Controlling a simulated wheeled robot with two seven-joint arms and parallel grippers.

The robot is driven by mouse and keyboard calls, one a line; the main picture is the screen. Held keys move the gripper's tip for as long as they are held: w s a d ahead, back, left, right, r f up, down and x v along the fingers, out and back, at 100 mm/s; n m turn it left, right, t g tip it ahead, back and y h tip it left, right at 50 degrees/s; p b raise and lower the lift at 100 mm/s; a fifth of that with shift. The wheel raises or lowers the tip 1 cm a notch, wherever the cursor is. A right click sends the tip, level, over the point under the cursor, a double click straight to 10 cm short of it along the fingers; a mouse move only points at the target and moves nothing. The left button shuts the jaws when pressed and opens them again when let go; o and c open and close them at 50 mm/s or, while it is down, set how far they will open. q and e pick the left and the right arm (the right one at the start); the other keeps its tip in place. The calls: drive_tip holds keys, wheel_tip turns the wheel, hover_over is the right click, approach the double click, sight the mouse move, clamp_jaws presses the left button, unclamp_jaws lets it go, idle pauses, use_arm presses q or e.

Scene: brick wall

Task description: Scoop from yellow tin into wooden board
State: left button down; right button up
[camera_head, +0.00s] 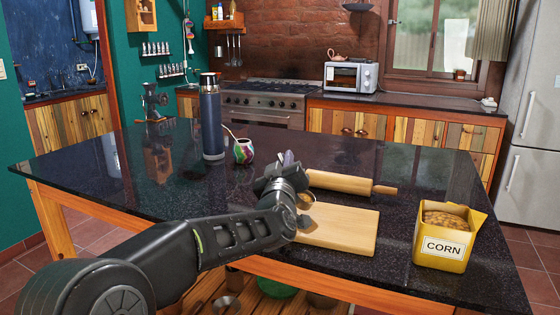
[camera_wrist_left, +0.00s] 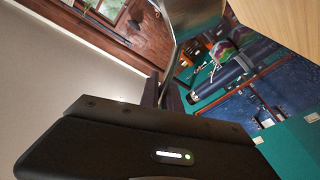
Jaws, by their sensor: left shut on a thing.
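The yellow tin (camera_head: 440,254), labelled CORN, stands open at the right of the dark counter and is full of brown-gold grains. The wooden board (camera_head: 352,232) lies flat to its left; its left part is hidden behind my arm. My left gripper (camera_head: 284,180) is over the board's left end, shut on a small scoop. The scoop's bowl (camera_head: 305,201) shows just right of the gripper, low over the board; its contents are too small to tell. In the left wrist view dark fingers (camera_wrist_left: 162,92) show beside a grey metal surface. My right gripper is not in view.
A rolling pin (camera_head: 346,183) lies right behind the board. A dark blue flask (camera_head: 211,120) and a colourful gourd cup (camera_head: 243,151) stand farther back left. The counter between board and tin is clear.

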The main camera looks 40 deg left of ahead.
use_arm(q)
drive_tip(key=w+d+m+t+h, duration=0.2)
drive_tip(key=d+m+h, duration=0.1)
drive_tip(key=d+m, duration=0.5)
drive_tip(key=w+d+m+t+h, duration=0.3)
drive_tip(key=d+m, duration=0.4)
drive_tip(key=m, duration=0.7)
drive_tip(key=shift+w+d+f+h, duration=0.15)
drive_tip(key=shift+w+d+h, duration=0.2)
drive_tip(key=shift+h, duration=0.45)
idle(0.3)
drive_tip(key=shift+d, duration=0.1)
idle(0.6)
